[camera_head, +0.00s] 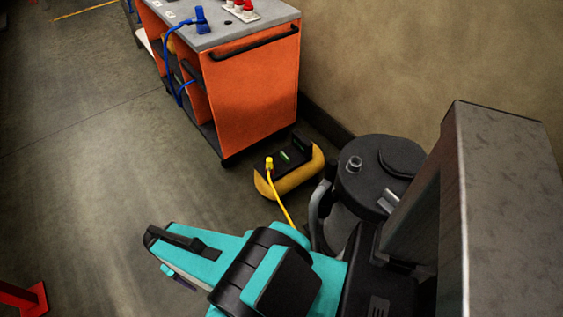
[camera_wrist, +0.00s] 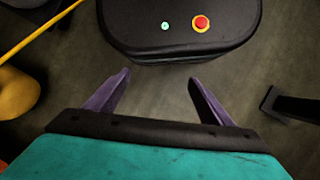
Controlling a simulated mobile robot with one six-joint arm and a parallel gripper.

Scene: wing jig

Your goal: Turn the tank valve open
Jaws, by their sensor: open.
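My gripper (camera_wrist: 158,84) has two purple fingers spread wide apart, with nothing between them. In the head view my teal arm reaches left over the floor, and the fingers are mostly hidden under it. A yellow unit with a black top (camera_head: 291,178) stands on the floor, possibly the tank, with a yellow hose (camera_head: 283,200) at its near end. A yellow body (camera_wrist: 17,93) also shows at the left edge of the wrist view, apart from my fingers. A black round canister (camera_head: 365,183) stands right of the yellow unit. I cannot make out which part is the tank valve.
An orange cart (camera_head: 255,98) with a grey top, black handle and blue hose (camera_head: 168,55) stands behind the yellow unit. A tan wall (camera_head: 400,60) closes the right side. A red foot (camera_head: 25,300) is at lower left.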

